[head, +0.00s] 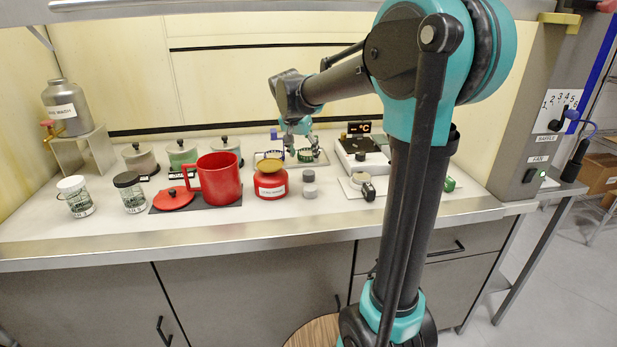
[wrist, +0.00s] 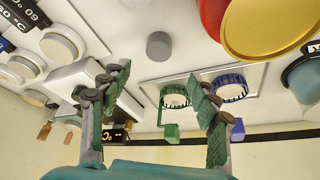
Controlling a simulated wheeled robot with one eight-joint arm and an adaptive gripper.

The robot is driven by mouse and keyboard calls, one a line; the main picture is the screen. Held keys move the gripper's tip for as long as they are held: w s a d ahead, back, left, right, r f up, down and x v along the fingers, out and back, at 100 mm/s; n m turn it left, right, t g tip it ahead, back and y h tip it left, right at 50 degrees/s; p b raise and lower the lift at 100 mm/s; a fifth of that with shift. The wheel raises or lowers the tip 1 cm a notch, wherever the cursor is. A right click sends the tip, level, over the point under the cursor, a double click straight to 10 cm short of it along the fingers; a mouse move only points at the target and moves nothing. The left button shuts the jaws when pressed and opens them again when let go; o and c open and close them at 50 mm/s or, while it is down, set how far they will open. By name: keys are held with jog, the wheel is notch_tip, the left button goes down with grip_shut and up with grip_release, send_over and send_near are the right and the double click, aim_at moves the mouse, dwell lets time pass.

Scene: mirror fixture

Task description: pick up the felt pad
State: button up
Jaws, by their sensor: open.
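My gripper (head: 297,129) is open and empty at the back of the counter, above a shallow tray (head: 321,158). In the wrist view its two fingers (wrist: 158,98) are spread apart. A green-rimmed round piece (wrist: 174,97) with a pale middle shows between them, and a blue-rimmed one (wrist: 231,88) shows beside the right finger. A grey cylinder (wrist: 159,46) stands apart from both fingers.
A red canister (head: 270,181) stands left of the grey pieces. A white device with a display (head: 362,150) is right of the tray. Lidded jars (head: 131,193), several pots (head: 183,155) and a grey bottle (head: 67,108) fill the left. The counter's front strip is clear.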

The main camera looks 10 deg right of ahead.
aim_at(309, 172)
jog(key=x, duration=0.9)
jog(key=shift+s+f, duration=0.15)
jog(key=shift+s, duration=0.15)
jog(key=shift+c, duration=0.6)
jog(key=c, duration=0.8)
notch_tip(309, 172, up, 10)
jog(key=shift+r, duration=0.1)
jog(key=shift+o, duration=0.5)
